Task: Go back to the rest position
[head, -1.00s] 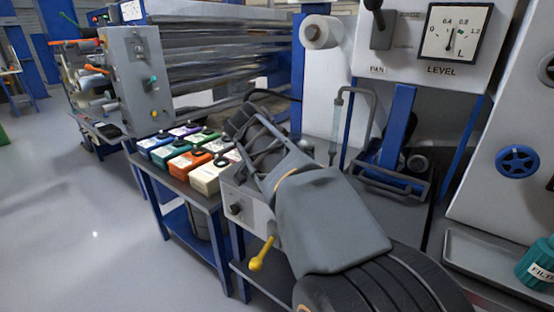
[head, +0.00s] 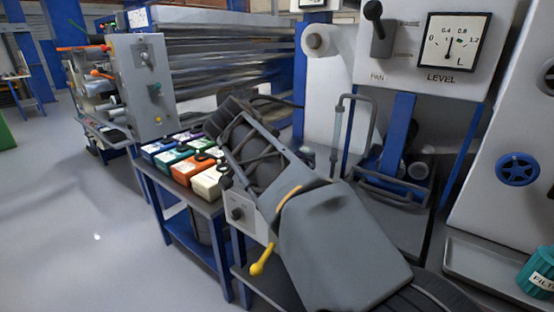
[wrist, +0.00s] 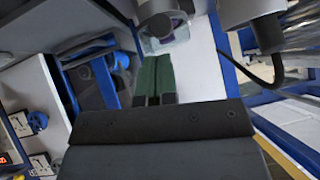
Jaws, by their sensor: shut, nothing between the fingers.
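My gripper shows in the wrist view as two green fingers (wrist: 155,76) lying side by side with no gap, shut and empty. A pale upright panel and a grey roller end lie behind the fingertips. In the head view my grey arm reaches up and left across the middle of the picture. Its dark wrist part is in front of the machine frame, beside the coloured boxes, and my fingers cannot be made out there.
Several coloured boxes (head: 189,168) sit on a blue-legged table (head: 217,208) left of my arm. A yellow-handled lever (head: 262,260) is close to my arm. A level gauge (head: 452,40) and blue handwheel (head: 517,169) are at right. Open floor lies left.

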